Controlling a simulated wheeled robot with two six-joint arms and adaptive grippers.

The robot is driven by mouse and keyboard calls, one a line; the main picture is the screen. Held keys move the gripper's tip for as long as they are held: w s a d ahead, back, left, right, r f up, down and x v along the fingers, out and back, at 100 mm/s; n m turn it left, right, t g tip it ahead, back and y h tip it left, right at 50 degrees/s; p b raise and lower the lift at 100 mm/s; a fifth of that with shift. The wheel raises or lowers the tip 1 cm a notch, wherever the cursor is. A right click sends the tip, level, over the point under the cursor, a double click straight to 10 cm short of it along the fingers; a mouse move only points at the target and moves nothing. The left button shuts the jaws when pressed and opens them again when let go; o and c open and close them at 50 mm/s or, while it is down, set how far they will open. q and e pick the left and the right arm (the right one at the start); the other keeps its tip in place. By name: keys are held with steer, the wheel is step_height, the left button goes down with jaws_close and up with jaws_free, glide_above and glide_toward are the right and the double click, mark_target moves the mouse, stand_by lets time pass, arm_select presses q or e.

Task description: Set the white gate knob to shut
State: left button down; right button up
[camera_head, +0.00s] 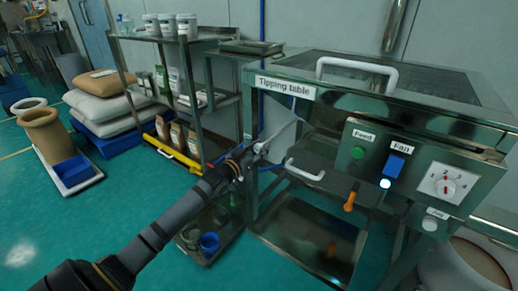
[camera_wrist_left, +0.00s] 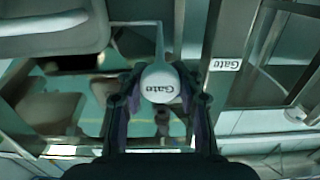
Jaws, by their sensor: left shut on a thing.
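The white gate knob (camera_wrist_left: 160,82) is round, bears the word "Gate", and has a thin pale stem running up from it in the left wrist view. My left gripper (camera_wrist_left: 160,92) has a finger on each side of the knob and is shut on it. In the head view my left gripper (camera_head: 258,150) reaches the left side of the tipping table, and its fingers largely hide the knob there. A white "Gate" label (camera_wrist_left: 225,64) is on the frame beside the knob. My right gripper is not in view.
The tipping table (camera_head: 440,125) has a white top handle (camera_head: 357,66), a green Feed button (camera_head: 357,153), a blue Fan switch (camera_head: 394,165) and a dial (camera_head: 440,185). Below are a white handle (camera_head: 305,171) and an orange knob (camera_head: 350,201). A shelf rack (camera_head: 190,110) stands behind my left arm.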

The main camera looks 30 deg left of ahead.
arm_select(q)
steer(key=c, duration=0.9)
jaws_free()
step_height(320, 180, up, 10)
steer(key=shift+r, duration=0.1)
